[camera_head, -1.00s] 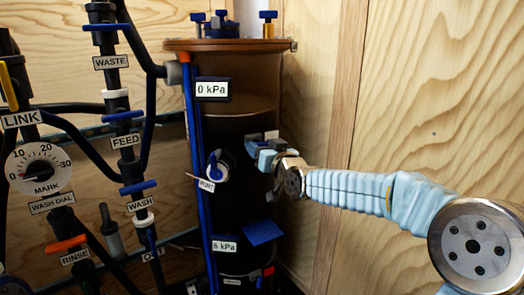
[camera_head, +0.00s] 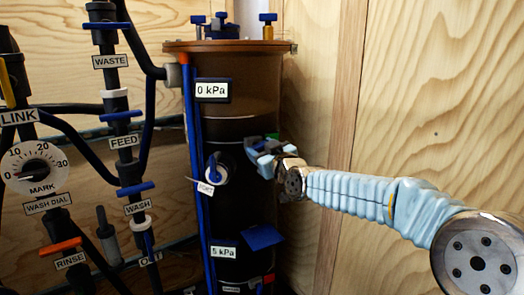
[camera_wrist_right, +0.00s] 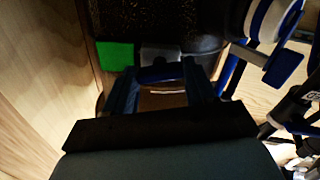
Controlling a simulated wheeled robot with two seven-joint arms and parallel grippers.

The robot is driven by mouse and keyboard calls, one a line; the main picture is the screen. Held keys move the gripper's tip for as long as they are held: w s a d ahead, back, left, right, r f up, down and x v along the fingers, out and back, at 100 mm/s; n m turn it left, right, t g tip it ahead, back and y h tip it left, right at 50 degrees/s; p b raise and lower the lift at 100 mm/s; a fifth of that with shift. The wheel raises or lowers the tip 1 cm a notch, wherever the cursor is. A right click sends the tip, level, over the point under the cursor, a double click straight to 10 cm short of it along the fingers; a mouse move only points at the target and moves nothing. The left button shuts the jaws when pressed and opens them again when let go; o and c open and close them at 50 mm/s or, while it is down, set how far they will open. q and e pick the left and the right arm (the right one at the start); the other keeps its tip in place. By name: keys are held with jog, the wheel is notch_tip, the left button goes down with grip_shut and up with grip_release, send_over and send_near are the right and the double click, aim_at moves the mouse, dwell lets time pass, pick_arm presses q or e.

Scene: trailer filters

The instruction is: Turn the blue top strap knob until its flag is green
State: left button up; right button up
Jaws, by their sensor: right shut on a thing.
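The blue top strap knob (camera_wrist_right: 160,74) sits between the two fingers of my right gripper (camera_wrist_right: 165,92) in the right wrist view. My right gripper (camera_head: 258,151) is shut on it at the right side of the dark filter vessel in the head view. There the fingers mostly hide the knob. A green flag (camera_wrist_right: 115,56) shows left of the knob in the wrist view, beside a grey plate (camera_wrist_right: 161,53). The green flag (camera_head: 272,136) also shows just above the gripper in the head view. My left gripper is not in view.
The vessel (camera_head: 235,125) carries a 0 kPa label (camera_head: 212,90) and a 5 kPa label (camera_head: 223,252). Left of my gripper are a round port with a blue handle (camera_head: 213,170) and a blue pipe. Valve pipes and a wash dial (camera_head: 37,167) stand farther left. A wooden wall is at right.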

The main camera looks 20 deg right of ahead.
jog(key=o, duration=1)
jog(key=shift+o, duration=0.2)
jog(key=shift+s, duration=0.1)
jog(key=s+d+b, duration=0.1)
jog(key=s+d, duration=0.1)
jog(key=s, duration=1.1)
jog(key=shift+s+d+b, duration=0.15)
jog(key=shift+s+b, duration=0.1)
jog(key=shift+b, duration=0.05)
